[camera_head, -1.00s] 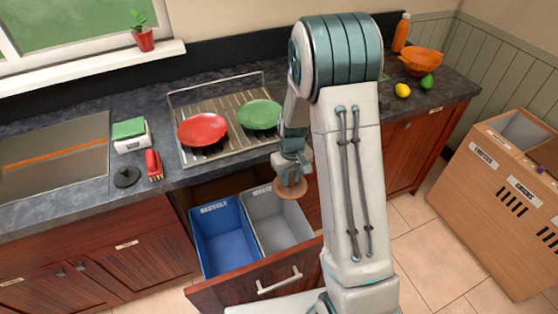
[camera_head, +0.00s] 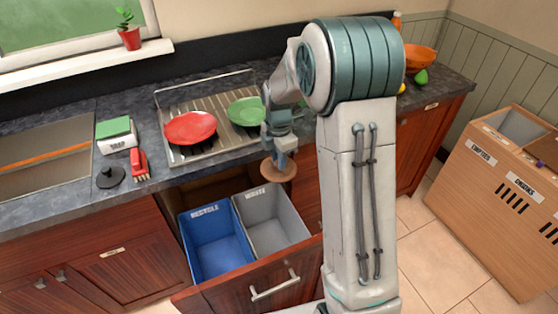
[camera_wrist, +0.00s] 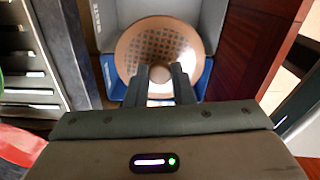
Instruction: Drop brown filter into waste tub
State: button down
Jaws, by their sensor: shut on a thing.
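My gripper (camera_head: 279,160) points down and is shut on the brown filter (camera_head: 278,172), a round brown disc. In the wrist view the filter (camera_wrist: 160,42) is held between the two fingertips (camera_wrist: 160,72), with a patterned round middle. The grey waste tub (camera_head: 285,231), labelled WASTE, sits in the open drawer. The filter hangs above the rear part of this tub, apart from it. The tub's grey wall shows behind the filter in the wrist view (camera_wrist: 203,18).
The blue recycle tub (camera_head: 216,255) stands left of the waste tub in the drawer (camera_head: 275,286). The counter edge is close behind, with a drying rack holding a red plate (camera_head: 190,127) and a green plate (camera_head: 244,110). A wooden bin cabinet (camera_head: 490,205) stands at the right.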

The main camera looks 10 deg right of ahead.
jog(key=shift+w+r+n, duration=0.1)
jog(key=shift+r+n, duration=0.05)
jog(key=shift+n, duration=0.75)
jog(key=shift+b, duration=0.35)
notch_tip(320, 180, down, 6)
jog(key=b, duration=0.4)
jog(key=c, duration=1.2)
grip_release()
jog(key=shift+o, duration=0.2)
jog(key=shift+r, duration=0.1)
